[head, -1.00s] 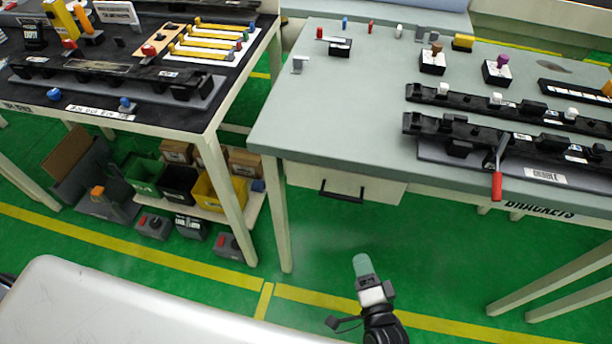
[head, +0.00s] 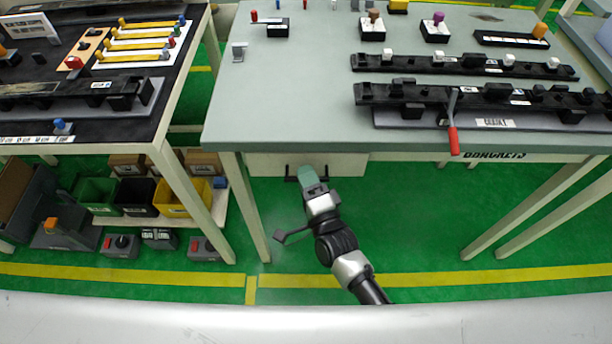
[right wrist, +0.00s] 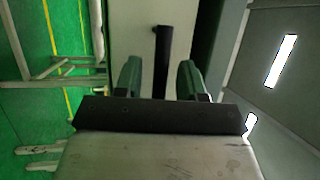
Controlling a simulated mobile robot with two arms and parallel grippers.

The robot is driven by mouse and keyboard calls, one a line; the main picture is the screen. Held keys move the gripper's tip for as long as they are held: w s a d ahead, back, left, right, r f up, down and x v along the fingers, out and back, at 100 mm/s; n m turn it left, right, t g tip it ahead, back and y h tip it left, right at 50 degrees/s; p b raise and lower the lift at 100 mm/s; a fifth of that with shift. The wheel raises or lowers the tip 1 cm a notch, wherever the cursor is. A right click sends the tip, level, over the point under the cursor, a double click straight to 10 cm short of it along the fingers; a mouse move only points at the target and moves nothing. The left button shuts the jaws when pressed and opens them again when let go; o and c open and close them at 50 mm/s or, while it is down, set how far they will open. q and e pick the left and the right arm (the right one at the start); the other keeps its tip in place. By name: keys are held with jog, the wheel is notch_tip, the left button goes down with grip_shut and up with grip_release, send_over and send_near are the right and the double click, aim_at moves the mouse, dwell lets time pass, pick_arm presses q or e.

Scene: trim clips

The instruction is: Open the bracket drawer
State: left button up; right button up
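The bracket drawer (head: 342,163) is a cream box front under the near edge of the grey table, and it looks closed. Its black bar handle (head: 290,179) is partly hidden by my right gripper (head: 307,176), which reaches up to it from below. In the right wrist view the handle (right wrist: 163,50) runs between the two green fingers of my right gripper (right wrist: 159,80). The fingers are apart, with a gap on each side of the bar. The cream drawer front (right wrist: 135,35) lies beyond them. My left gripper is not in view.
The grey table (head: 290,90) carries black trim rails (head: 480,96) and a red-handled lever (head: 453,138). A black table (head: 110,130) stands left, with bins (head: 180,200) on a low shelf. Green floor is open right of the drawer.

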jog(key=shift+w, duration=0.1)
grip_shut()
dwell(0.3)
jog(key=s+p, duration=0.4)
jog(key=s, duration=1.7)
grip_release()
